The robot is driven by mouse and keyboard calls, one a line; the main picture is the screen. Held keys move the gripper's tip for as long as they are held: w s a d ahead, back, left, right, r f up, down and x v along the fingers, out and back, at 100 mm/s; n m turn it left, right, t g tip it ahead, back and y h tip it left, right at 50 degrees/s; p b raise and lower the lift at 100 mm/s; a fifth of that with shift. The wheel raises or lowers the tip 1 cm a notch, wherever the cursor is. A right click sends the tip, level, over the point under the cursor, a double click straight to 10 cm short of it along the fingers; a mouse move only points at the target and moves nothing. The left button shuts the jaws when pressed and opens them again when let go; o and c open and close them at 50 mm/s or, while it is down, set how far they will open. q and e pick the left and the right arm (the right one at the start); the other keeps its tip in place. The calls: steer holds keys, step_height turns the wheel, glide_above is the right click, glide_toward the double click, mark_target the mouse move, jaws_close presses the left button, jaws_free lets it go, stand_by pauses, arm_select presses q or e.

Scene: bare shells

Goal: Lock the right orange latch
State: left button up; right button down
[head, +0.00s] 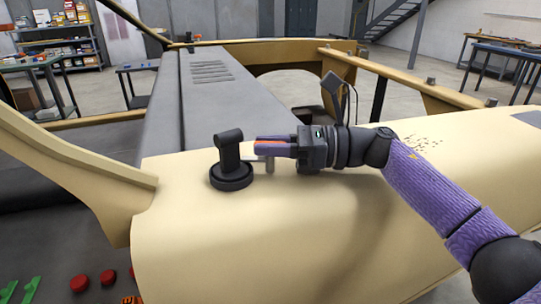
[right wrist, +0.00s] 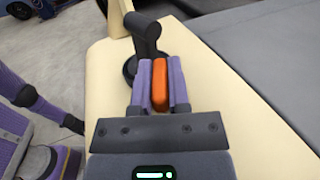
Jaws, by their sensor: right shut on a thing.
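The fingers point left in the head view, just beside a black upright post on a round black base (head: 231,177). The same black post (right wrist: 143,36) stands just past the fingertips in the right wrist view. The latch's mount is mostly hidden by the gripper. My left gripper is in neither view.
The cream body shell (head: 300,245) spreads under my right arm, with clear surface in front. A dark grey panel (head: 205,100) runs behind. Red round parts (head: 80,283) and green pieces (head: 32,288) lie at lower left. Tables (head: 500,55) and shelves stand farther back.

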steer(key=shift+r, duration=0.1)
stand_by(0.3)
steer(key=c, duration=0.6)
jaws_free()
steer(key=d, duration=1)
steer(key=shift+s, duration=0.2)
